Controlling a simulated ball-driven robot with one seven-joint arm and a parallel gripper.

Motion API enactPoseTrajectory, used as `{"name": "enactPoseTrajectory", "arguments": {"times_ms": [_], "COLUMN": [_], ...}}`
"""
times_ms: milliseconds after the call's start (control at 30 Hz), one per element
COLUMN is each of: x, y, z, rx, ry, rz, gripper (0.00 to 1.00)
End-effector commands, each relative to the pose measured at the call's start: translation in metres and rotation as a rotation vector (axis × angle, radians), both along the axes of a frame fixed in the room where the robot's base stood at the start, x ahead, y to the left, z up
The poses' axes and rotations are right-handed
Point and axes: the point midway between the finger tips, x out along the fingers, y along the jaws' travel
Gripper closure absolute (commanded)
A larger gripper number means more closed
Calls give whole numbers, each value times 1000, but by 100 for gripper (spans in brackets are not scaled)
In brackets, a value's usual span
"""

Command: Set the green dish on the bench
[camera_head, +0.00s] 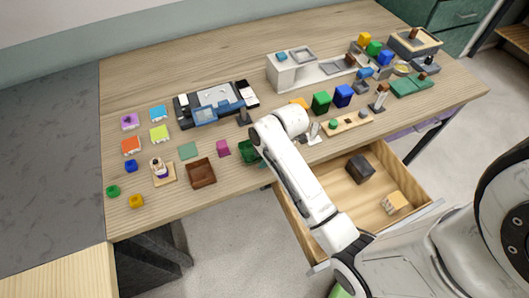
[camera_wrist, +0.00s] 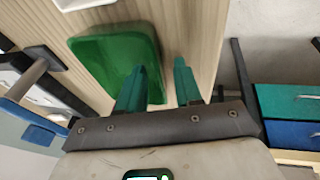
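The green dish (camera_head: 248,148) is at the front edge of the bench (camera_head: 290,165), partly hidden behind my arm in the head view. In the wrist view the dish (camera_wrist: 108,58) appears as a rounded square with a raised rim, over the wooden top. My gripper (camera_wrist: 160,72) has two green fingers with a clear gap between them. The left finger overlaps the dish, and the right finger is beyond its right rim. The rim lies near the gap, and I see no finger closed on it. Whether the dish rests fully on the wood is hard to tell.
An open drawer (camera_head: 350,190) juts out below the bench at right. A blue-and-black rack (camera_head: 215,108) stands behind. Some bare wood lies around the small blocks at left.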

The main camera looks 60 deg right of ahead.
Motion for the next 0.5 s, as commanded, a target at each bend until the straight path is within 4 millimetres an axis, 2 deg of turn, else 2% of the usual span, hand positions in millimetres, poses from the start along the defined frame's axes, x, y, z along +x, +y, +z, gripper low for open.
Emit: {"name": "enactPoseTrajectory", "arguments": {"times_ms": [167,500], "x": [-4,-26], "y": [-1,-7], "z": [16,81], "rx": [-2,-4], "ry": [-5,-6], "rz": [0,-2], "gripper": [65,65]}}
